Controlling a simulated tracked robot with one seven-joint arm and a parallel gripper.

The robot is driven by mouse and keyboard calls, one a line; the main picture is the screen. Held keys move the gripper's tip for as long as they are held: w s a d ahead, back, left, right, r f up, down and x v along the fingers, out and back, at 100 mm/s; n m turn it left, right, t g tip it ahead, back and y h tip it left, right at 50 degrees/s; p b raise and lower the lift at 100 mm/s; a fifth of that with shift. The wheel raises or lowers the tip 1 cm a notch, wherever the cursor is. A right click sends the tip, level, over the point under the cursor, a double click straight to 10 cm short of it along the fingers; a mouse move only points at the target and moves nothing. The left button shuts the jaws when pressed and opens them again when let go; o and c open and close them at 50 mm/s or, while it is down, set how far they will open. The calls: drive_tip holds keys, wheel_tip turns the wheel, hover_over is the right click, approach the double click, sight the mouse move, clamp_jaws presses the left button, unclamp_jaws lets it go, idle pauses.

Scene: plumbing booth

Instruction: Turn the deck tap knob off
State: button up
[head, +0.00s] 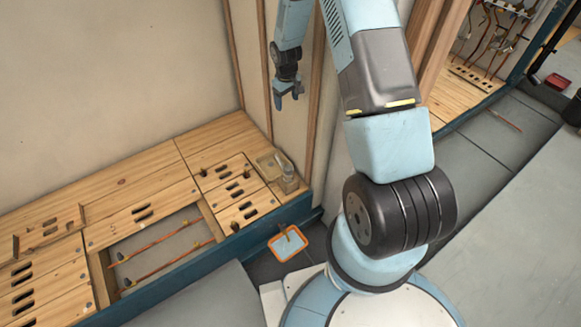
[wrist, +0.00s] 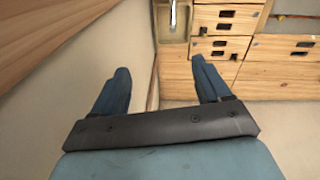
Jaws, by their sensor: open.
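My gripper (head: 288,97) hangs open and empty in front of the wall, above the far right end of the wooden deck (head: 130,160). In the wrist view my gripper (wrist: 160,66) shows two blue fingers spread apart with nothing between them. Small dark fittings stand on the deck, one near the slotted panels (head: 203,172) and one at the front edge (head: 235,227). I cannot tell which of them, if any, is the deck tap knob. In the wrist view, a small dark fitting (wrist: 203,31) shows beyond the right finger.
A shallow basin (head: 267,164) with a clear vessel (head: 287,176) sits at the deck's right end. An open pit (head: 165,245) holds copper pipes. Wooden posts (head: 313,105) rise close beside my gripper.

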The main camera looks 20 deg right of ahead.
drive_tip(key=n+g, duration=0.1)
hover_over(288, 166)
wheel_tip(288, 166, down, 24)
wheel_tip(288, 166, down, 13)
drive_tip(key=shift+f, duration=0.15)
drive_tip(key=shift+c, duration=0.4)
